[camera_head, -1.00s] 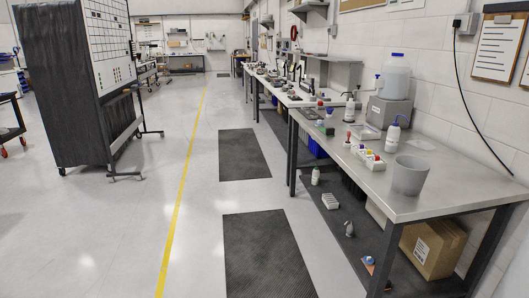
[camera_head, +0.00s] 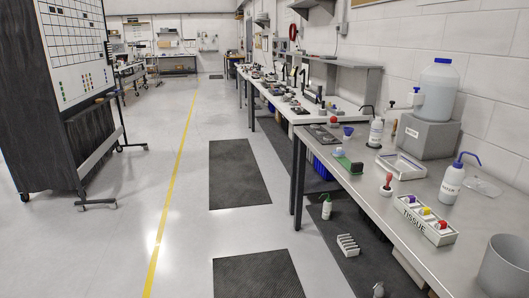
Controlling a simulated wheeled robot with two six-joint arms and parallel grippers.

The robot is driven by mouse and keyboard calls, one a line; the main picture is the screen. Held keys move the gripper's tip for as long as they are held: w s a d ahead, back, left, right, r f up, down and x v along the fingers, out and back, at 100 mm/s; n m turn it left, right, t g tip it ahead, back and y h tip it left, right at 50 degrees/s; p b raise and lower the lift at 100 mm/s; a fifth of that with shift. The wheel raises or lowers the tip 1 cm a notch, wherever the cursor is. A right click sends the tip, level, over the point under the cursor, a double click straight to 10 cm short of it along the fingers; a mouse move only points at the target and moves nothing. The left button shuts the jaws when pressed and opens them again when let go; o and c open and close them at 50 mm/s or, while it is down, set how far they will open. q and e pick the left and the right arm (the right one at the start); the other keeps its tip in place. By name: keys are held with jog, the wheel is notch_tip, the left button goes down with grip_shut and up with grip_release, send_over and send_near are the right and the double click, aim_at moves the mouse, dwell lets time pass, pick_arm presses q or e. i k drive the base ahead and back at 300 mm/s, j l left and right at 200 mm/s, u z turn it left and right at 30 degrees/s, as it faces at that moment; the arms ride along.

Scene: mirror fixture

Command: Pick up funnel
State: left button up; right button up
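A small blue cup-shaped thing (camera_head: 348,131), which looks like the funnel, is on the steel workbench (camera_head: 412,232) near its far end. It is small in view, so its exact shape is hard to tell. It lies just left of a white wash bottle (camera_head: 376,132) and beyond a green-based block (camera_head: 347,163). Neither of my grippers shows in the head view.
A label-fronted rack with coloured caps (camera_head: 425,220), a blue-capped wash bottle (camera_head: 452,180), a white tray (camera_head: 400,165) and a grey bucket (camera_head: 504,268) crowd the bench. A bottle (camera_head: 326,207) and white rack (camera_head: 347,245) lie on the floor. The left aisle is clear.

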aim_at(348, 131)
jog(key=i, duration=1.7)
jog(key=i+j+z, duration=0.1)
jog(key=i+z, duration=0.3)
jog(key=i, duration=0.15)
jog(key=i+j+z, duration=0.35)
jog(key=i, duration=0.2)
jog(key=i+j+z, duration=0.4)
jog(key=i+l, duration=0.05)
jog(key=i, duration=0.05)
